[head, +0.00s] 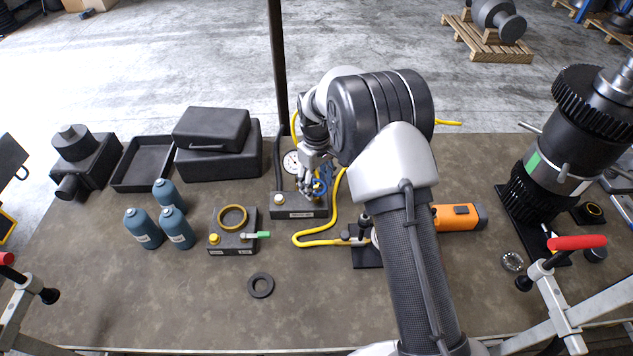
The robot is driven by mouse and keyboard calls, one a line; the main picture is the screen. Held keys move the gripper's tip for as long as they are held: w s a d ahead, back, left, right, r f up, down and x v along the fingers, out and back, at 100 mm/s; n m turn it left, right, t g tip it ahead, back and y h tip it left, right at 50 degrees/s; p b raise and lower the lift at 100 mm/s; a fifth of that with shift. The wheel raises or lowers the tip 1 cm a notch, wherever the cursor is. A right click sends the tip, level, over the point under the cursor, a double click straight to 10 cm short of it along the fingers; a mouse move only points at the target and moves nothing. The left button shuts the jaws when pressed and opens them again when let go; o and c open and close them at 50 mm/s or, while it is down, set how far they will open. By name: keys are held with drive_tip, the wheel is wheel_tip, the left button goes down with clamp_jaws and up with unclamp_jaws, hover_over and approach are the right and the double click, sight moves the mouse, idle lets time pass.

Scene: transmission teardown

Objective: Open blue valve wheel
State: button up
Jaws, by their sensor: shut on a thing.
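The blue valve wheel (321,187) is on a dark box-shaped unit (292,211) with a white label, near the middle of the table. A round gauge (291,162) stands at the back left of this unit. My gripper (314,184) is at the wheel from above and is shut on it. The gripper and arm cover part of the wheel and of the unit's right side. Only a small blue part of the wheel shows, so its turn angle cannot be told.
A yellow hose (317,244) curls right of the unit. To the left are a block with a green-handled lever (262,235), blue bottles (173,228) and dark cases (220,165). An orange tool (459,217) and a large gear shaft (570,150) are right. A black ring (261,285) lies in front.

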sight(317, 186)
drive_tip(key=n, duration=0.6)
drive_tip(key=shift+n, duration=0.3)
drive_tip(key=n, duration=0.6)
drive_tip(key=shift+n, duration=0.3)
drive_tip(key=o, duration=1.1)
drive_tip(key=shift+c, duration=0.2)
drive_tip(key=shift+r+b, duration=0.15)
drive_tip(key=shift+b, duration=0.15)
wheel_tip(317, 186, up, 12)
